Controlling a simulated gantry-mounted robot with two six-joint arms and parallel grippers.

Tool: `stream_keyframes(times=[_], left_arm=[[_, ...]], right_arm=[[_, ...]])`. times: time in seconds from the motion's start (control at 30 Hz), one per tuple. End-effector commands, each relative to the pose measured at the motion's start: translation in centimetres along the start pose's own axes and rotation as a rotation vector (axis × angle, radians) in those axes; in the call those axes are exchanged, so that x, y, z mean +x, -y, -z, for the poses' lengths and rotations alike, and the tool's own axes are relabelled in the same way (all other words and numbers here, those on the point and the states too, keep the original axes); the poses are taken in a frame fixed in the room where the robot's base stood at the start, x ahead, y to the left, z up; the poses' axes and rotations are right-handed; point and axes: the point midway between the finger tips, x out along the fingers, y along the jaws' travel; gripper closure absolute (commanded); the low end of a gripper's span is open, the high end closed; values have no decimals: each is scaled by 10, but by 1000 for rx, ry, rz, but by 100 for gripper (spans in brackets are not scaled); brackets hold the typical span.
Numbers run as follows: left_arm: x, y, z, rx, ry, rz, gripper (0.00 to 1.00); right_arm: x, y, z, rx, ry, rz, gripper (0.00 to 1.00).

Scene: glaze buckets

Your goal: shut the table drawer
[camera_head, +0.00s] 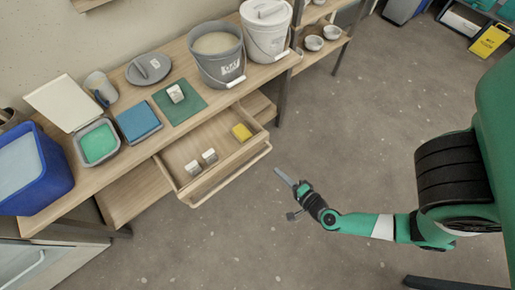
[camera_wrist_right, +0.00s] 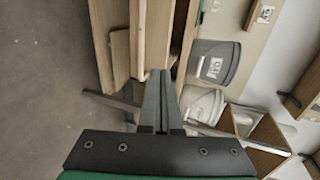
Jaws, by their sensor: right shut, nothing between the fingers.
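The wooden table drawer (camera_head: 228,176) is pulled out from under the tabletop and stands open. Inside it lie a yellow block (camera_head: 241,132) and two small pale blocks, one (camera_head: 192,167) left of the other (camera_head: 210,156). My right gripper (camera_head: 279,173) is shut and empty, over the floor to the right of the drawer's front and apart from it. In the right wrist view its fingers (camera_wrist_right: 160,75) are together, with wooden furniture edges beyond them; I cannot tell which part is the drawer. My left gripper is not in view.
The table (camera_head: 175,55) carries an open grey bucket (camera_head: 217,70), a lidded white bucket (camera_head: 266,45), a round grey lid (camera_head: 148,68), a green mat (camera_head: 186,112), a blue square (camera_head: 138,122) and a blue bin (camera_head: 40,175). Floor before the drawer is clear.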

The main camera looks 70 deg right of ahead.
Motion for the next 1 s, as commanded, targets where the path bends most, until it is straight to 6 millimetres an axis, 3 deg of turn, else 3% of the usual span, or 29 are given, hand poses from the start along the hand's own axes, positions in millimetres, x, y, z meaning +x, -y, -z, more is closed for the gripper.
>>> stream_keyframes(times=[0.3,0.7,1.0], left_arm=[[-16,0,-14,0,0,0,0],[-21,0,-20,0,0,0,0],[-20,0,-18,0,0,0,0]], right_arm=[[26,-2,3,3,-11,5,100],[112,7,1,1,-2,6,100],[137,14,0,-1,0,4,100]])
